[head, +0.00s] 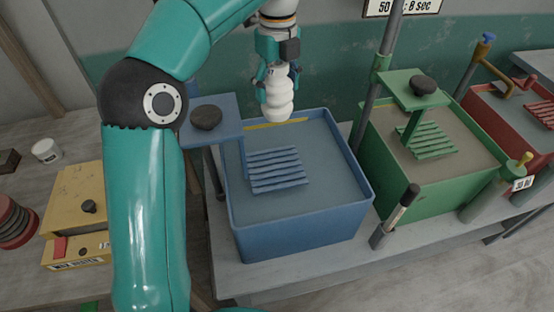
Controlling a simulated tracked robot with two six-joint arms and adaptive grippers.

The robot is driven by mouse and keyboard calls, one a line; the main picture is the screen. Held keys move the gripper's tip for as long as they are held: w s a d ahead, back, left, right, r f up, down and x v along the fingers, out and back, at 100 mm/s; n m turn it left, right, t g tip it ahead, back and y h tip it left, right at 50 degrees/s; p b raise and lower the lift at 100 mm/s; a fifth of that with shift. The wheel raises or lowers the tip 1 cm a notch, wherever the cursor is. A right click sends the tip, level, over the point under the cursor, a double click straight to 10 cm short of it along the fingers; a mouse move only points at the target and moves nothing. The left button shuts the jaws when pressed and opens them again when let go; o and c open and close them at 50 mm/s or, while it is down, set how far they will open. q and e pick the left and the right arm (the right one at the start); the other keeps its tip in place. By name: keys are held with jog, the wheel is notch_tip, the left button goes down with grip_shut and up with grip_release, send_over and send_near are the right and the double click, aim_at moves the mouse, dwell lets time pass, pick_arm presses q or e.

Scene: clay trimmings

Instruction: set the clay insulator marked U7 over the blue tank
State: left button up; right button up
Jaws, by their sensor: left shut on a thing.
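My left gripper (277,92) is shut on a white ribbed insulator (279,97). It holds the insulator upright above the far part of the blue tank (303,240), near the tank's back wall. I cannot read any mark on the insulator from here. The blue tank is open-topped and holds grey liquid or slurry. A blue slatted rack (278,169) hangs in it from a blue arm with a dark knob (207,117). My right gripper is not in view.
A green tank (435,190) with its own rack stands to the right, and a red tank (510,118) beyond it. A dark-tipped handle (395,217) stands before them. A yellow box (77,205), a white cup (46,151) and red discs (14,222) sit at the left.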

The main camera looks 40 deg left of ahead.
aim_at(275, 113)
pick_arm(q)
jog(key=shift+s+a+f+b, duration=0.15)
jog(key=shift+f+b, duration=0.2)
jog(key=shift+f, duration=4.35)
jog(key=shift+s+a+f+b, duration=0.1)
jog(key=shift+f+b, duration=0.2)
jog(key=shift+f, duration=4.4)
jog(key=o, duration=1.7)
jog(key=shift+d+f, duration=0.1)
notch_tip(275, 113, up, 12)
jog(key=shift+r, duration=0.1)
